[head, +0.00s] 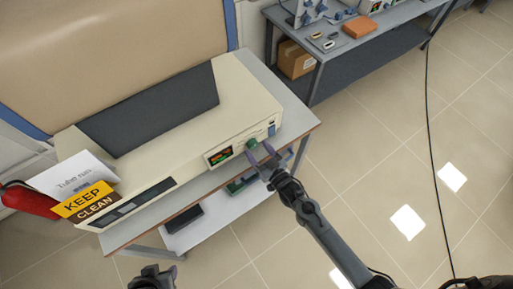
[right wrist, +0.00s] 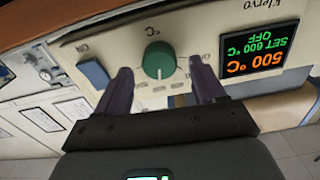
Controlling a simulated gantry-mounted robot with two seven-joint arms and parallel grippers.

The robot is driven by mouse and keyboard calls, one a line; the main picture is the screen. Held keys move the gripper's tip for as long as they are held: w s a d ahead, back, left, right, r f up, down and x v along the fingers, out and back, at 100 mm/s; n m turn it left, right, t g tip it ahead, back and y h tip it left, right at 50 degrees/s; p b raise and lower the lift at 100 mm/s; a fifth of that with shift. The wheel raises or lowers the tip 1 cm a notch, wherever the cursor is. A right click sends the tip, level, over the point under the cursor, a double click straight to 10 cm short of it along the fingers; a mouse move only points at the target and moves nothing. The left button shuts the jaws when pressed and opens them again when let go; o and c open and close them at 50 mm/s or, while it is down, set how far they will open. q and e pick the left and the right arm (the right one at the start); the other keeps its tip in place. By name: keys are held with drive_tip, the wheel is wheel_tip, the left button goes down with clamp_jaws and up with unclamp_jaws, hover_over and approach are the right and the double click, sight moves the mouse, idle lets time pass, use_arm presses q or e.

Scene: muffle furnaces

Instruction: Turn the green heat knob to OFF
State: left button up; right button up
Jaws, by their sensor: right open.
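The green heat knob (head: 252,144) is on the front panel of the cream furnace (head: 235,105), near its right end. The right wrist view shows the knob (right wrist: 160,60) close up, with the panel upside down. My right gripper (head: 260,154) is open at the panel, one finger on each side of the knob. Gaps show between the fingers and the knob in the right wrist view.
A blue switch (right wrist: 94,73) is on the panel beside the knob. A KEEP CLEAN sign (head: 86,202), a white Tube run card (head: 72,178) and a red extinguisher (head: 28,200) are at the left. Another bench (head: 345,60) stands behind right.

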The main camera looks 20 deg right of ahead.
drive_tip(key=shift+w+a, duration=0.15)
drive_tip(key=shift+w, duration=0.55)
drive_tip(key=c, duration=1.1)
drive_tip(key=shift+o, duration=0.2)
